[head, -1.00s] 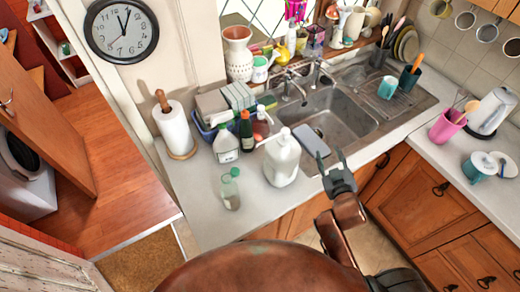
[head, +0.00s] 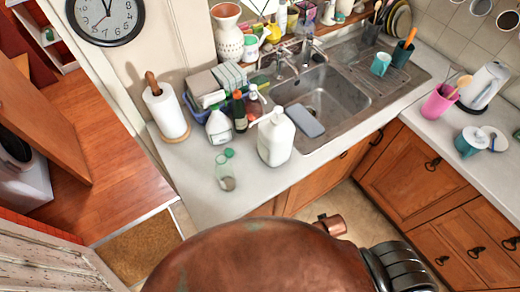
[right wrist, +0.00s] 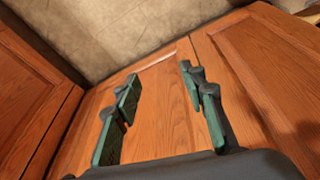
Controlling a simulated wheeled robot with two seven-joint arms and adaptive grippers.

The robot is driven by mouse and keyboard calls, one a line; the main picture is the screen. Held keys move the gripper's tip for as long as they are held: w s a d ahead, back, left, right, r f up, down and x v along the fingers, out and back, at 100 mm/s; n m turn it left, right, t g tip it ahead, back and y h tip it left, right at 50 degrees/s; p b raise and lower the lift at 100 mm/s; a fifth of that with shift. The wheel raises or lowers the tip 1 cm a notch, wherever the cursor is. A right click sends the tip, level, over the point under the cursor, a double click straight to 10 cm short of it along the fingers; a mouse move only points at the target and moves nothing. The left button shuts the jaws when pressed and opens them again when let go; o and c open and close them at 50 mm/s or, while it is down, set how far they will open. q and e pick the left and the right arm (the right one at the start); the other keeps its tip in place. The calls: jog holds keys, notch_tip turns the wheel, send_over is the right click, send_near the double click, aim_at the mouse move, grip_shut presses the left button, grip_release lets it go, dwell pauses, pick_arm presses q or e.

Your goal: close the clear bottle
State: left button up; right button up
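The clear bottle (head: 225,176) stands on the front left of the counter in the head view. It is see-through, with green at its neck. Its green lid (head: 229,152) shows up and to the right of the neck and looks tipped open, though it is too small to be sure how it joins. My right gripper (right wrist: 158,76) is open and empty in the right wrist view, with wooden cabinet doors behind its fingers. In the head view that gripper is hidden; only a copper link of my arm shows. My left gripper is not in view.
A white jug (head: 275,140) with a pump stands right of the clear bottle. A white bottle (head: 219,128), dark bottles and a paper towel roll (head: 166,112) stand behind it. A grey-blue slab (head: 305,121) lies by the sink (head: 325,92).

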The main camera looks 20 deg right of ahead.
jog(key=s+f, duration=0.3)
jog(key=f, duration=0.8)
jog(key=s+f+g, duration=0.1)
jog(key=s+f, duration=1.6)
jog(key=s, duration=0.2)
jog(key=shift+s+a+f+n+g, duration=0.2)
jog(key=shift+a+f+n+g, duration=0.05)
jog(key=shift+n+g, duration=0.15)
jog(key=shift+c, duration=0.2)
